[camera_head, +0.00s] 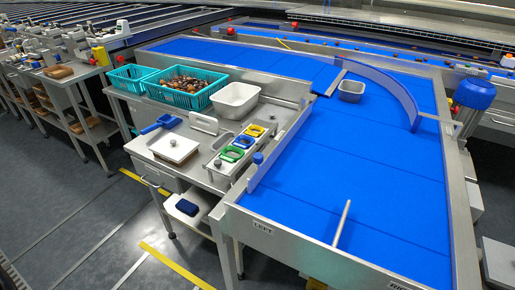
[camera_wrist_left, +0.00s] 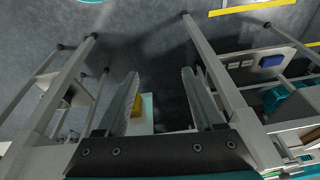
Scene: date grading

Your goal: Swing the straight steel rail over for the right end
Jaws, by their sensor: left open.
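The straight steel rail (camera_head: 281,147) stands on edge along the left side of the blue belt (camera_head: 340,165) in the head view. A blue knob (camera_head: 258,158) shows beside its near part. The near end of the belt has a LEFT plate (camera_head: 262,226) and, partly cut off, a plate at the right (camera_head: 398,287). A thin divider (camera_head: 342,223) stands between these two ends. My left gripper (camera_wrist_left: 162,78) is open in the left wrist view, with nothing between its fingers, over the floor. Neither gripper shows in the head view.
A curved rail (camera_head: 390,88) and a small grey tub (camera_head: 351,91) are farther up the belt. A side bench (camera_head: 150,150) at the left holds teal baskets (camera_head: 187,88), a white tub (camera_head: 235,100) and coloured-handled tools (camera_head: 231,153). The belt's middle is clear.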

